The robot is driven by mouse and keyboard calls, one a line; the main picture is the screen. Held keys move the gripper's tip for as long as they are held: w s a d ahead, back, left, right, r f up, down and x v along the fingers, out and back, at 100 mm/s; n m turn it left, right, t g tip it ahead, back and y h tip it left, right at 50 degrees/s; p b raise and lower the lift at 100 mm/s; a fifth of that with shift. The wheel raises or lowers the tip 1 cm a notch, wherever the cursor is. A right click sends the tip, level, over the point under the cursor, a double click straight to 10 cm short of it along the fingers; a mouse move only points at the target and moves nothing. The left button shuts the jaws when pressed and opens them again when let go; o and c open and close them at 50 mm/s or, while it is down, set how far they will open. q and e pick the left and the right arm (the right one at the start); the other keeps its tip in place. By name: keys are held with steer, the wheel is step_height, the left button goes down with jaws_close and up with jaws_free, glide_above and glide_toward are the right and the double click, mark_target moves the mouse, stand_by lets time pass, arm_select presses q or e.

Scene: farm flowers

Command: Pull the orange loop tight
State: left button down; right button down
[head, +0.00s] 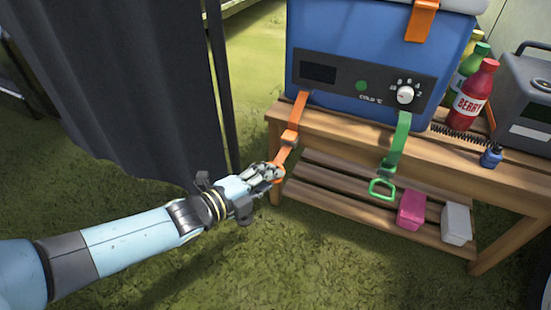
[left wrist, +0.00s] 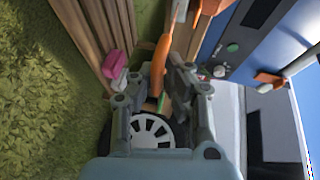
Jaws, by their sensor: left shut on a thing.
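The orange strap (head: 298,113) hangs from the blue cooler's (head: 345,75) lower left front over the bench edge, through a buckle. My left gripper (head: 274,172) is shut on the orange loop at the strap's lower end, and its fingers hide most of the loop. In the left wrist view the orange loop (left wrist: 160,62) runs down between the fingers of my left gripper (left wrist: 155,98). The strap looks fairly straight from the buckle to the gripper. My right gripper is not in view.
A green strap with a green loop (head: 382,189) hangs farther right. The wooden bench (head: 350,133) carries red and green bottles and a grey box (head: 525,100). Pink (head: 411,210) and white blocks lie on its lower shelf. A dark curtain (head: 120,80) hangs left; grass in front is clear.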

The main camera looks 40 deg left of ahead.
arm_select(q)
steer(key=shift+s+f, duration=0.45)
steer(key=shift+f, duration=0.1)
steer(key=c, duration=1.7)
jaws_free()
steer(key=shift+o, duration=1.4)
steer(key=shift+d, duration=0.1)
steer(key=shift+r, duration=0.2)
steer(key=shift+w, duration=0.1)
steer(key=v, duration=1.2)
steer(key=shift+r, duration=0.15)
